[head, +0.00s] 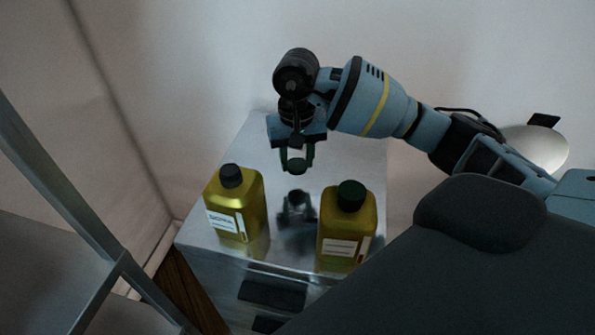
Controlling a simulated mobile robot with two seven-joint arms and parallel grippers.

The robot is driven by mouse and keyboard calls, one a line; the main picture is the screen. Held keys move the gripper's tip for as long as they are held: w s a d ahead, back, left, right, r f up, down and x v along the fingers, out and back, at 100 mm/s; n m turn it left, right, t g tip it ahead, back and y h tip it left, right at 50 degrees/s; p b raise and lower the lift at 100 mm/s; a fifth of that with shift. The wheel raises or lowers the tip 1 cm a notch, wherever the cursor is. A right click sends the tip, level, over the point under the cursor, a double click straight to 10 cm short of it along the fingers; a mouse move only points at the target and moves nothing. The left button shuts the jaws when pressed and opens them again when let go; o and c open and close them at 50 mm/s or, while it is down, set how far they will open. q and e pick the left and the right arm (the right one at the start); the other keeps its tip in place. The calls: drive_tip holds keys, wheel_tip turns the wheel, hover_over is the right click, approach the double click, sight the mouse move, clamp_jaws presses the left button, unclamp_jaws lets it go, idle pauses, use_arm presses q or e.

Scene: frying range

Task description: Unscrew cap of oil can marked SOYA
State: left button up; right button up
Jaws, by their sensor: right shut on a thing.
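A yellow-green oil can (237,211) with a dark cap (230,175) stands upright at the left on a shiny metal top. Its white label seems to read SOYA, though the print is blurred. My right gripper (297,163) points down above the metal top, behind and between the cans, touching neither. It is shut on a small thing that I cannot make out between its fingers. My left gripper is out of view.
The metal counter (215,247) is reflective and has free room behind the cans. Walls close it in behind and at left. A grey metal frame (62,200) stands at the left front. A pale round object (535,148) sits behind my right arm.

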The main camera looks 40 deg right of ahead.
sight(297, 164)
drive_tip(key=shift+f, duration=2.1)
drive_tip(key=shift+f, duration=0.2)
drive_tip(key=o, duration=1.1)
drive_tip(key=shift+r, duration=0.25)
wheel_tip(297, 164, up, 12)
drive_tip(key=shift+f, duration=0.1)
